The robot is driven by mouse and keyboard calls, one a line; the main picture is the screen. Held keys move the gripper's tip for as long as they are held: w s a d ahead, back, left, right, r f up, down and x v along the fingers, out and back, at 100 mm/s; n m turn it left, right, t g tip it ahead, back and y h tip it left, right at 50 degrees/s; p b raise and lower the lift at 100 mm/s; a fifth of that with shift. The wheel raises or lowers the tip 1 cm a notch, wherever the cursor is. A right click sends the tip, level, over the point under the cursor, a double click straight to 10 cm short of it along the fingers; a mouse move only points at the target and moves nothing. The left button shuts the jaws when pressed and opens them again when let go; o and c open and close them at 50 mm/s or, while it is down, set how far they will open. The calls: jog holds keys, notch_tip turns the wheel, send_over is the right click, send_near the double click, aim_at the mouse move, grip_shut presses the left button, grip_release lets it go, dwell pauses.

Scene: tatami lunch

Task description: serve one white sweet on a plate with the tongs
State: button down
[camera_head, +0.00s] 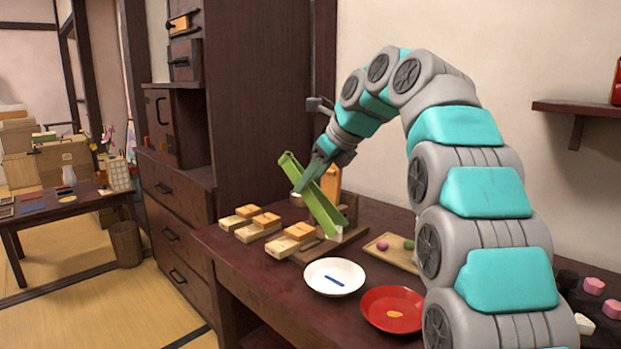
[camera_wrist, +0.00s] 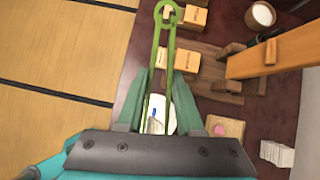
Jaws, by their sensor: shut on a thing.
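My gripper (camera_head: 312,178) is shut on the green tongs (camera_head: 322,208) and holds them slanted above the table. In the wrist view my gripper (camera_wrist: 160,95) has the tongs (camera_wrist: 171,55) between its fingers, with their looped end at the top. A small white piece, perhaps a white sweet (camera_head: 338,232), shows at the tongs' lower end; I cannot tell for sure whether it is pinched. A white plate (camera_head: 350,269) with a blue mark stands in front of the tongs' lower end. A red plate (camera_head: 371,319) with a yellowish mark is to its right.
A wooden tray (camera_head: 403,262) with a pink and a green sweet lies behind the plates. Several wooden boxes (camera_head: 291,242) stand left of the tongs. More pink and white pieces (camera_head: 593,286) lie at the far right. A dark cabinet (camera_head: 255,100) borders the table's left.

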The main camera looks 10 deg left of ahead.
aim_at(310, 200)
jog(key=shift+f, duration=0.1)
jog(key=shift+f, duration=2.15)
notch_tip(310, 200, down, 4)
jog(key=b, duration=0.6)
jog(key=shift+f+b, duration=0.25)
jog(key=shift+b, duration=0.1)
jog(key=c, duration=0.9)
grip_release()
